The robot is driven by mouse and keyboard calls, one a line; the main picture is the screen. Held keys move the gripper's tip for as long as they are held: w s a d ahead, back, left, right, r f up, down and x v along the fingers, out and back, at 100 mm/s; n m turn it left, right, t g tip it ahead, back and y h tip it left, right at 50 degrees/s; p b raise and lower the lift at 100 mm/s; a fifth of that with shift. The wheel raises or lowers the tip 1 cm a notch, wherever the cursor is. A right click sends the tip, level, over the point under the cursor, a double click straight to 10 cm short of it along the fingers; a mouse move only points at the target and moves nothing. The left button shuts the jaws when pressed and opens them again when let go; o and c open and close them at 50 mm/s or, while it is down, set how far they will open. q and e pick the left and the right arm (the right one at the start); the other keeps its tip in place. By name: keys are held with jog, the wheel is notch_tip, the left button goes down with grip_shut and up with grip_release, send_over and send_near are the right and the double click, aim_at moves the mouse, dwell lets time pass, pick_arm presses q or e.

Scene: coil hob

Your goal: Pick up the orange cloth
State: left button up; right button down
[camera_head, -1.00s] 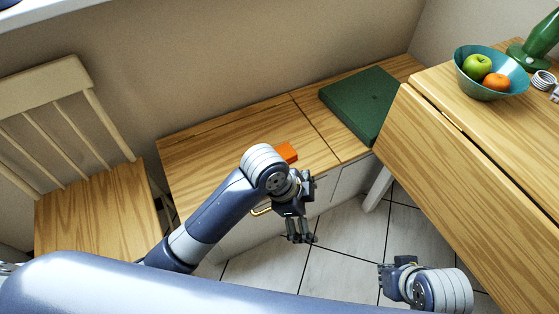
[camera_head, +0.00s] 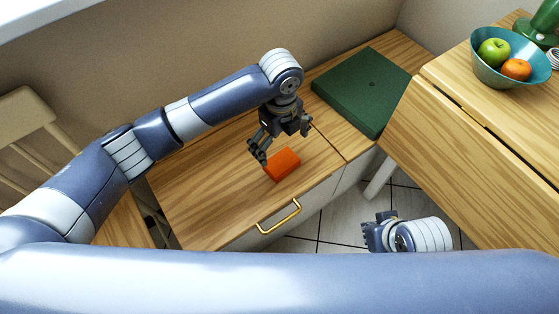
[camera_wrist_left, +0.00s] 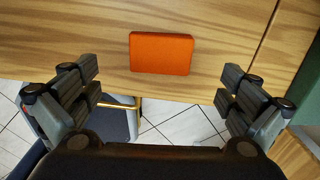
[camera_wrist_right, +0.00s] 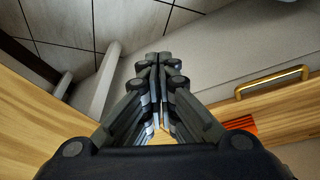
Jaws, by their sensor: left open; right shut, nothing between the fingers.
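The orange cloth (camera_head: 283,165) is a small folded block lying on the wooden bench top, near its front edge. In the left wrist view the cloth (camera_wrist_left: 161,53) lies flat ahead of the fingers, between their lines. My left gripper (camera_head: 282,148) is open and empty, just above and beside the cloth, not closed on it. Its two fingers spread wide in the left wrist view (camera_wrist_left: 160,88). My right gripper (camera_head: 370,235) is shut and empty, low in front of the bench. In the right wrist view its fingers (camera_wrist_right: 158,62) meet, and an orange edge (camera_wrist_right: 241,124) shows at the right.
A green cushion (camera_head: 363,88) lies on the bench behind and right of the cloth. A brass handle (camera_head: 279,216) is on the bench front. A wooden table (camera_head: 480,150) at the right holds a teal fruit bowl (camera_head: 486,72). A chair (camera_head: 30,120) stands left.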

aim_at(282, 162)
pick_arm(q)
notch_tip(282, 162, down, 3)
jog(key=shift+r+b, duration=0.1)
jog(key=shift+b, duration=0.2)
jog(key=shift+f, duration=0.2)
notch_tip(282, 162, down, 4)
jog(key=shift+s+d+f+b, duration=0.15)
jog(key=shift+f+b, duration=0.1)
jog(key=shift+b, duration=0.75)
jog(key=shift+f, duration=0.2)
pick_arm(e)
jog(key=w+a+r+t+y, duration=0.1)
jog(key=w+a+r+t, duration=0.1)
jog(key=w, duration=0.4)
jog(key=w+a+r+t, duration=0.2)
jog(key=w+r+t, duration=0.1)
jog(key=w, duration=0.3)
jog(key=shift+w+r+t+y, duration=0.25)
jog(key=shift+t+y, duration=0.15)
jog(key=shift+t, duration=0.5)
pick_arm(q)
jog(key=shift+c, duration=0.6)
jog(key=c, duration=1)
